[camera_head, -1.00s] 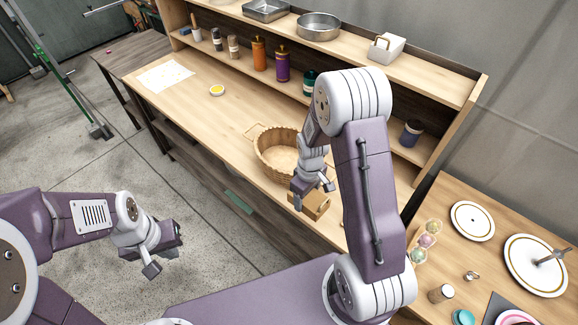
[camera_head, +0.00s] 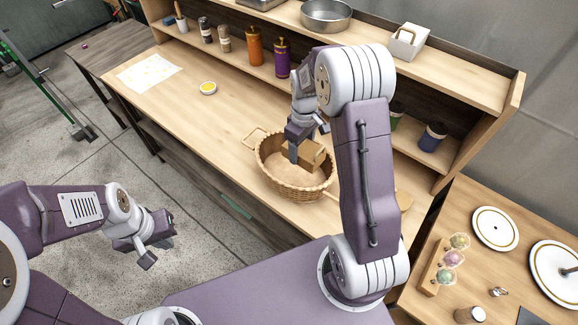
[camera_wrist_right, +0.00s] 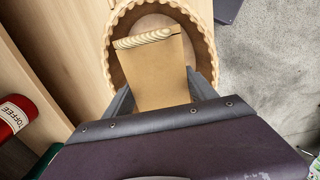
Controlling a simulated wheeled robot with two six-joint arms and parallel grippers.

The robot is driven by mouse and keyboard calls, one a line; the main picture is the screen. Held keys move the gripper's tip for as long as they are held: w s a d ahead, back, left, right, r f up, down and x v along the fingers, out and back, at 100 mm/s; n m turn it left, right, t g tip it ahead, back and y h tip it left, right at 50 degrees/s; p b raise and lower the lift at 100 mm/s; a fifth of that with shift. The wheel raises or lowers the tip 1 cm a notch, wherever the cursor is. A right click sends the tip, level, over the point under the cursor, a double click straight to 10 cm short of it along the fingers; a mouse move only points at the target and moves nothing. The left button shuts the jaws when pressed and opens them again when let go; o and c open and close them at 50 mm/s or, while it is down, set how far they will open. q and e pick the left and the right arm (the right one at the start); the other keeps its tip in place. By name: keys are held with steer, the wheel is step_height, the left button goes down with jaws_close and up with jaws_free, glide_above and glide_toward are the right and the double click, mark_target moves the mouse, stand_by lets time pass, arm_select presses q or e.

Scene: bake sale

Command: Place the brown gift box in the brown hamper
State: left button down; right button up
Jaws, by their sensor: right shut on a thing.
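The brown hamper (camera_head: 296,187) is a round wicker basket with side handles, standing on the wooden bench. It also shows in the right wrist view (camera_wrist_right: 203,22). My right gripper (camera_head: 305,150) is shut on the brown gift box (camera_head: 310,157) and holds it over the hamper's opening. The box fills the space between the fingers in the right wrist view (camera_wrist_right: 160,75). I cannot tell whether the box touches the hamper's inside. My left gripper (camera_head: 158,245) is empty, out over the floor at the left, with its fingers apart.
A shelf behind the hamper carries an orange bottle (camera_head: 254,46), a purple bottle (camera_head: 282,57) and jars. A small yellow dish (camera_head: 208,88) and a paper sheet (camera_head: 149,73) lie on the bench.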

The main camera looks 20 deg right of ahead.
mark_target(299, 177)
step_height(299, 177, down, 3)
steer(key=shift+r+b, duration=0.1)
steer(key=shift+b, duration=0.55)
steer(key=shift+w, duration=0.3)
step_height(299, 177, down, 10)
steer(key=shift+f, duration=0.1)
steer(key=shift+s, duration=0.1)
steer(key=o, duration=1.4)
steer(key=shift+f, duration=0.1)
step_height(299, 177, up, 12)
steer(key=shift+r, duration=0.2)
steer(key=s+a+m, duration=0.2)
steer(key=s, duration=0.3)
steer(key=s+a+r+m, duration=0.1)
steer(key=s+a+m, duration=0.1)
steer(key=s, duration=0.3)
steer(key=s+a+r+m+t, duration=0.1)
steer(key=s+a+m, duration=0.1)
steer(key=s, duration=0.3)
steer(key=shift+s+a, duration=0.2)
steer(key=shift+s, duration=0.05)
